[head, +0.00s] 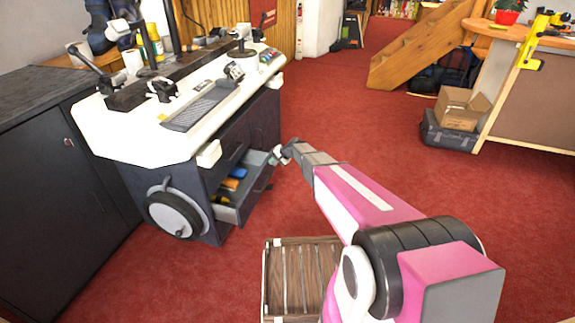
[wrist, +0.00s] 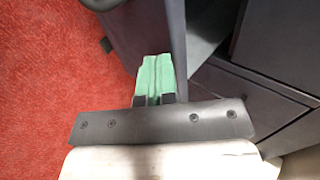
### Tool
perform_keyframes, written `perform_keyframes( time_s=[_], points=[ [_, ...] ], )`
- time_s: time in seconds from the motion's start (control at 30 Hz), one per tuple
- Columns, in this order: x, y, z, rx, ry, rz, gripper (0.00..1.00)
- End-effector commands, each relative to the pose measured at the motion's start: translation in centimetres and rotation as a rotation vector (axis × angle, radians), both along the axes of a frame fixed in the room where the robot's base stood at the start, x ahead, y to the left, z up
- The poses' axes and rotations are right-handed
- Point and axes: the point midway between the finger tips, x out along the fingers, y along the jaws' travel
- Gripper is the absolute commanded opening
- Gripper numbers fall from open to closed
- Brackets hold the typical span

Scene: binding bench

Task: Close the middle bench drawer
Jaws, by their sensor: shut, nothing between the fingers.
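One drawer (head: 231,212) of the dark bench is pulled out, with blue, orange and yellow items in it. Its dark front panel (head: 258,196) faces right toward the open floor. My gripper (head: 275,156) is shut and empty, near the upper far end of that front. In the wrist view, my green fingertips (wrist: 155,76) are together beside a dark panel (wrist: 150,30), which seems to be the drawer front. I cannot tell whether they touch it. A dark gap shows to the right of the panel. Other bench fronts (wrist: 262,100) are closed.
The white bench top (head: 130,135) carries a tray (head: 200,106) and several tools. A black wheel (head: 178,215) is on the bench's near end. A slatted wooden crate (head: 290,242) stands on the red carpet in front.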

Motion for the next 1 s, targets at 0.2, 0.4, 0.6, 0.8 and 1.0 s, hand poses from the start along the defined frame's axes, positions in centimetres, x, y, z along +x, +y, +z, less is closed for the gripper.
perform_keyframes(
  time_s=[0.2,0.4,0.6,0.8,1.0],
  points=[
    [2.3,5.8,-0.1,0.0,0.0,0.003,0.0],
    [3.8,9.8,-0.1,0.001,0.0,0.001,0.0],
    [4.6,12.4,0.0,0.0,-0.001,0.0,0.0],
    [5.0,13.6,0.0,-0.001,0.0,0.0,0.0],
    [5.1,14.0,0.0,0.001,0.0,-0.001,0.0]
  ],
)
